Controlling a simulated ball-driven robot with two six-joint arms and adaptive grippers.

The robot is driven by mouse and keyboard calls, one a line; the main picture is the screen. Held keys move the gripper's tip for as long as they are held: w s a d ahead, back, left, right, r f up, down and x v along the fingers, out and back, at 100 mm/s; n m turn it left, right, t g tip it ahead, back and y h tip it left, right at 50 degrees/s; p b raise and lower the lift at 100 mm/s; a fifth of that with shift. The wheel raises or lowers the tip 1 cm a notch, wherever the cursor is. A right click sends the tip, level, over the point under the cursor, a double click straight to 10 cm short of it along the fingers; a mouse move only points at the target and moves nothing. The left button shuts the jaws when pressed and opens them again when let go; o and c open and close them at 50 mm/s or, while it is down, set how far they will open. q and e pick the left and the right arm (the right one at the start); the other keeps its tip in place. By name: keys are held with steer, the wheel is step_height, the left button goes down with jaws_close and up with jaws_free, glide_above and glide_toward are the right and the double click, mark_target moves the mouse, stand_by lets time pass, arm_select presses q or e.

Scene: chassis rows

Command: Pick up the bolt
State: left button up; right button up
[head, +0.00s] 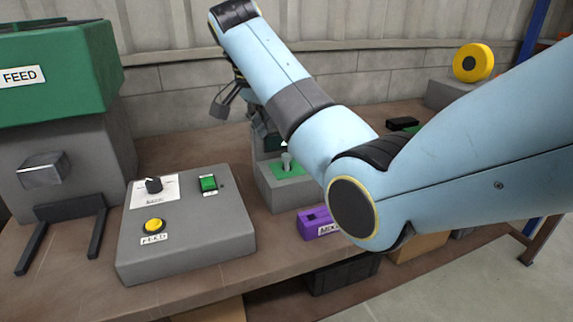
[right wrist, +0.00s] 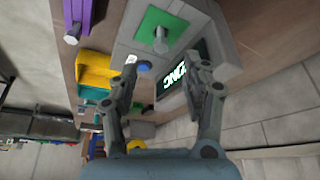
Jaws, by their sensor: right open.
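A grey bolt (head: 286,162) stands upright on a green pad (head: 294,171) on top of a grey block, partly behind my right arm in the head view. What looks like the same bolt (right wrist: 160,42) on its green pad (right wrist: 178,28) shows in the right wrist view, beyond the fingertips. My right gripper (right wrist: 160,66) is open, with nothing between its fingers. My left gripper is not in view.
A grey control box (head: 185,258) with a yellow button stands at front left, beside the FEED machine (head: 62,150). A purple box (head: 318,224) lies at the bench's front edge. A stone wall (head: 345,82) runs behind. A lit sign (right wrist: 172,76) is near one finger.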

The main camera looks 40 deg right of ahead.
mark_target(285, 156)
steer(key=x, duration=0.9)
steer(key=shift+w, duration=0.1)
jaws_close()
